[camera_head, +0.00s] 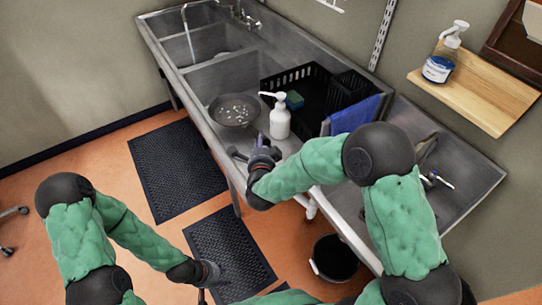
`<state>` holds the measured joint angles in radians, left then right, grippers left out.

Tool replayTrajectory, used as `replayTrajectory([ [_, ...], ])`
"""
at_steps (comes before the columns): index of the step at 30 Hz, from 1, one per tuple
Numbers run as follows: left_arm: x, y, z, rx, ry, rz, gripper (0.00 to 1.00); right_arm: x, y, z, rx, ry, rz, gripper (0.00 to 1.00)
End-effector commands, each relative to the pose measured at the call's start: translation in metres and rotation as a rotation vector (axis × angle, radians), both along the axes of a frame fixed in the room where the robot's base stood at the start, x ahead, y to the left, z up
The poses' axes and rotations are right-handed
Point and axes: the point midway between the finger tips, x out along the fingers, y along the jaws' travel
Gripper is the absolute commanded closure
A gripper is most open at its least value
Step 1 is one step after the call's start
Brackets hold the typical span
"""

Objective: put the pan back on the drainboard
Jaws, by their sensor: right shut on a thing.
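The dark round pan (236,110), with several small pale bits in it, is over the steel counter beside the sink basins, near the front edge. I cannot tell whether it touches the metal. My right gripper (258,143) is shut on the pan's handle, which is mostly hidden by the gripper. The steel drainboard (290,146) shows around the white pump bottle (280,118), just right of the pan. My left gripper (206,283) is low over the floor at the bottom, away from the pan; its fingers are too unclear to read.
A black dish rack (290,76) stands behind the bottle, with a green-blue sponge (294,99) in front and a blue cloth (357,114) over its right side. Sink basins (222,77) lie left. A black bucket (335,257) and dark mats (176,168) are on the floor.

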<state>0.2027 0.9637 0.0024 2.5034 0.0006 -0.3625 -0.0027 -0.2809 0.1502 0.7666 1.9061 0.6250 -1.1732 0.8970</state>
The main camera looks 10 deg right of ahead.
Motion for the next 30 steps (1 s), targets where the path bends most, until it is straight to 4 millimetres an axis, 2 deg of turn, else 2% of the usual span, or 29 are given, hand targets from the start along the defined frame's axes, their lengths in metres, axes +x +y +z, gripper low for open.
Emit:
replayTrajectory([
  [3, 0.0, 0.0, -0.007, 0.0, 0.0, 0.0, 0.6, -0.001, -0.014, -0.016, 0.001, -0.004, -0.004, 1.0],
  [14, 0.0, 0.0, -0.013, 0.0, 0.0, 0.0, 0.6, -0.004, -0.03, -0.035, 0.001, -0.005, -0.004, 1.0],
  [19, 0.0, 0.0, -0.024, 0.0, 0.0, 0.0, 0.6, -0.004, -0.029, -0.06, 0.001, -0.004, -0.001, 1.0],
  [26, 0.0, 0.0, -0.024, 0.0, 0.0, 0.0, 0.6, -0.004, -0.028, -0.064, 0.002, -0.002, 0.0, 1.0],
  [27, 0.0, 0.0, -0.024, 0.0, 0.0, 0.0, 0.6, -0.005, -0.028, -0.067, 0.0, 0.004, 0.002, 0.68],
  [29, 0.0, 0.0, -0.024, 0.0, 0.0, 0.0, 0.6, -0.005, -0.028, -0.067, 0.0, 0.004, 0.002, 0.51],
  [30, 0.0, 0.0, -0.024, 0.0, 0.0, 0.0, 0.6, -0.005, -0.028, -0.066, 0.0, 0.003, 0.001, 0.47],
])
